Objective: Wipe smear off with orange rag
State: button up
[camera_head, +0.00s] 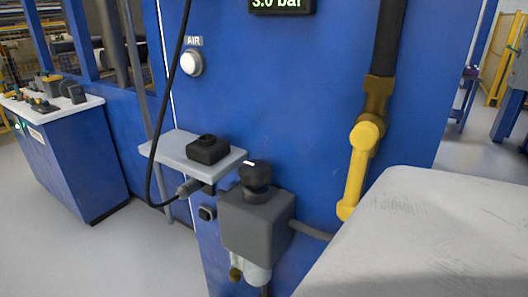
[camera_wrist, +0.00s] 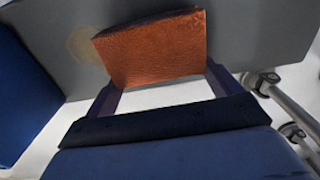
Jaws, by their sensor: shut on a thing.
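In the wrist view, my gripper (camera_wrist: 160,84) is shut on the orange rag (camera_wrist: 152,46), which stands out past the fingertips as a folded, textured orange-brown block. Behind it is a grey surface (camera_wrist: 45,42). A faint tan smear (camera_wrist: 86,44) shows on that surface just left of the rag, and the rag hides part of that area. I cannot tell whether the rag touches the surface. The head view shows neither my gripper nor the rag.
In the head view, a blue machine panel (camera_head: 270,110) carries a yellow lever (camera_head: 358,170), a grey regulator (camera_head: 256,222) and a small grey shelf (camera_head: 180,150) with a black box. A cable hangs by the shelf. Metal rods (camera_wrist: 290,105) stand right of my gripper in the wrist view.

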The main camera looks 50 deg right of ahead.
jog(key=shift+f, duration=0.3)
